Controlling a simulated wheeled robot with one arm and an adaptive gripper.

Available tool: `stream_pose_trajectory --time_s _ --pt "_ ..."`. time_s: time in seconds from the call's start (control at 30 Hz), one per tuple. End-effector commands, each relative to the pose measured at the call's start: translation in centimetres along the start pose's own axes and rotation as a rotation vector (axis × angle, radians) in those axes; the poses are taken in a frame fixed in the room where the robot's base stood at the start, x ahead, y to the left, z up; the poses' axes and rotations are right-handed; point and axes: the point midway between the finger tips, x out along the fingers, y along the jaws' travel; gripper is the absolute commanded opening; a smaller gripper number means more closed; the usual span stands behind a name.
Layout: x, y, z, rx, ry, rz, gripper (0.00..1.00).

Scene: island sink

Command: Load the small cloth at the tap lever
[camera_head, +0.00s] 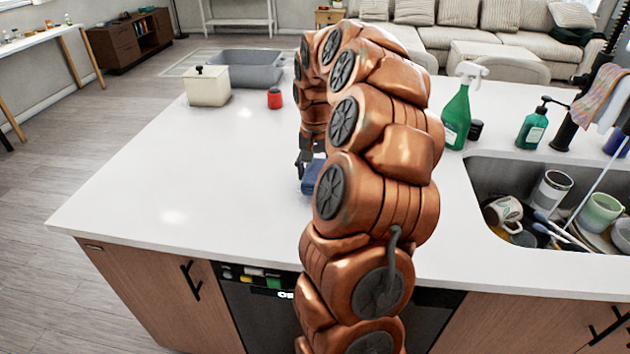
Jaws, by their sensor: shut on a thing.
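My gripper (306,163) is low over the white counter, left of the sink and largely hidden behind my copper arm. It is shut on a blue item (313,178), partly covered by the arm; I cannot tell whether it is a cloth, or whether it touches the counter. The black tap (566,132) stands behind the sink at the far right. A multicoloured cloth (602,92) hangs over the tap, with a pale grey-white cloth (613,112) beside it. The tap lever cannot be made out clearly.
The sink (480,178) holds mugs, a green cup and other dishes. A green spray bottle (457,112) and a soap dispenser (533,128) stand behind it. The left counter is clear.

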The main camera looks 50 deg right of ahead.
Motion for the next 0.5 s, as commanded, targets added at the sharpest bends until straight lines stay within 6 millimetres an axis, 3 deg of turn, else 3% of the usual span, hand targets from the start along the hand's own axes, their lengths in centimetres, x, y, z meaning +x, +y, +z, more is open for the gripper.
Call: stream_pose_trajectory --time_s 0.27,0.5 --pt "-0.7 1.7 1.0 0.0 0.003 -0.003 0.22" --pt "-0.8 4.7 2.7 0.0 0.001 -0.003 0.22"
